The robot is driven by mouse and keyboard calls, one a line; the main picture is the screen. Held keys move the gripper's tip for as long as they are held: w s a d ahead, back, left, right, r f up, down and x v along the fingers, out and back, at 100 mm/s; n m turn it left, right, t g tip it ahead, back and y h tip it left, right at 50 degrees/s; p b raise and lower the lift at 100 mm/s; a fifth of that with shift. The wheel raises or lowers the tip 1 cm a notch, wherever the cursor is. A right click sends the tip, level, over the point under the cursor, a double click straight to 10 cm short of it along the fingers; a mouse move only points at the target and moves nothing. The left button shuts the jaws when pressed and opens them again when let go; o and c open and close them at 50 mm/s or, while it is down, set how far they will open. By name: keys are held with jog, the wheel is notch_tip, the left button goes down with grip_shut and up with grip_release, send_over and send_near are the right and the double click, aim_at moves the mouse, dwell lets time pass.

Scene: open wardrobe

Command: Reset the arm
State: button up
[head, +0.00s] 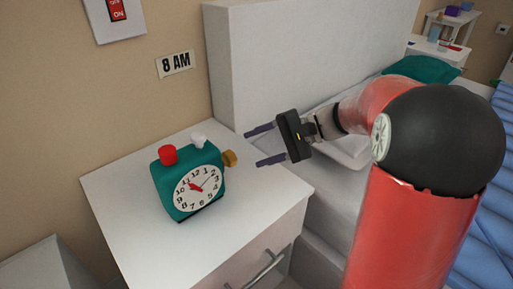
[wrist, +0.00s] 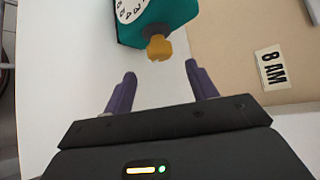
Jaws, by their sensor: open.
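My gripper (head: 258,146) is open and empty above the right part of the white nightstand top. Its two purple fingers point left toward a teal alarm clock (head: 183,171). The clock stands upright, with a red button (head: 167,155) and a white button (head: 197,141) on top and a yellow knob (head: 230,158) on its right side. In the wrist view the yellow knob (wrist: 159,47) is just ahead of the spread fingers (wrist: 160,82), apart from them. The clock (wrist: 155,22) is cut off by the top edge there.
The nightstand (head: 120,216) has a drawer with a handle (head: 270,265). Behind are a wall with an 8 AM sign (head: 174,63) and a switch (head: 117,10). A bed with a pale headboard (head: 300,50) stands to the right. The air above the nightstand's front is clear.

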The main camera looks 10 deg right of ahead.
jog(key=s+n+h, duration=0.1)
jog(key=s+h, duration=0.1)
jog(key=s, duration=0.2)
jog(key=s+n+h, duration=0.1)
jog(key=s+h, duration=0.1)
jog(key=s, duration=0.2)
jog(key=s+f+n+h, duration=0.1)
jog(key=s+h, duration=0.2)
jog(key=s, duration=0.1)
jog(key=shift+s+a+p, duration=0.15)
jog(key=shift+s+p, duration=0.1)
jog(key=shift+p, duration=0.05)
jog(key=s+d+n+t+h, duration=0.3)
jog(key=s+d+t+h, duration=0.1)
jog(key=s+d+h, duration=0.2)
jog(key=shift+s+d, duration=0.25)
jog(key=shift+s, duration=0.55)
